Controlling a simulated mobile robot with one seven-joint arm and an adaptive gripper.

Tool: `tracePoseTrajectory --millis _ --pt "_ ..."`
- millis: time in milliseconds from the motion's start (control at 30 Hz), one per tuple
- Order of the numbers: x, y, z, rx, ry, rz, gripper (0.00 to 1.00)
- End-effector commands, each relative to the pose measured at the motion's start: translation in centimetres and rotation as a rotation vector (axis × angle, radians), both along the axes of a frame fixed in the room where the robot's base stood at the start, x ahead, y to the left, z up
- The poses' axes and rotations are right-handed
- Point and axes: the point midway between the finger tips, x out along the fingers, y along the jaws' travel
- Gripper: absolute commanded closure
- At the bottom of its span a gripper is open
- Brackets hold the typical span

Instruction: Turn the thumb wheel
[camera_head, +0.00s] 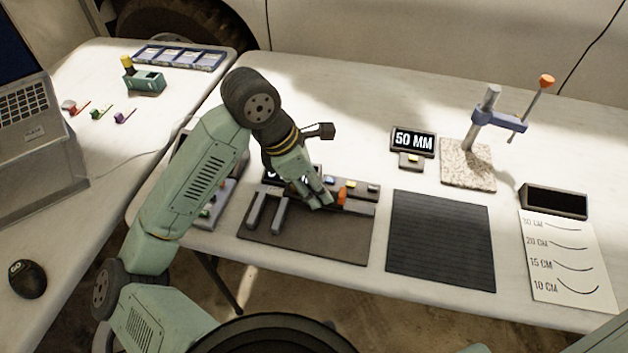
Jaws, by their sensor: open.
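A caliper-like device (279,216) with two grey prongs stands on a dark base plate (300,242) at the middle of the table. A small orange part (342,197) sits on its bar, to the right of the prongs; it may be the thumb wheel, but it is too small to tell. My gripper (320,203) points down over the device, just left of the orange part. It is open. I cannot tell whether a finger touches the orange part. My gripper and wrist hide part of the device's bar and its display.
A ribbed black mat (441,242) lies to the right. Behind it are a "50 MM" display (413,141) and a stand with a blue arm (499,119) on a stone base. A marked sheet (568,265) lies at far right. A laptop (35,120) stands at left.

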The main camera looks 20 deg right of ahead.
Motion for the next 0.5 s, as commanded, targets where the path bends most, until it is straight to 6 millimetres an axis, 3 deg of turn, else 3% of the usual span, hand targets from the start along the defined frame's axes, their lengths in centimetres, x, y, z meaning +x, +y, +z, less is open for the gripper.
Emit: tracePoseTrajectory --millis 200,500 --pt "0.0 -0.01 -0.05 0.0 0.0 0.0 0.59" --pt "0.01 0.0 -0.02 0.0 0.0 0.0 0.78"
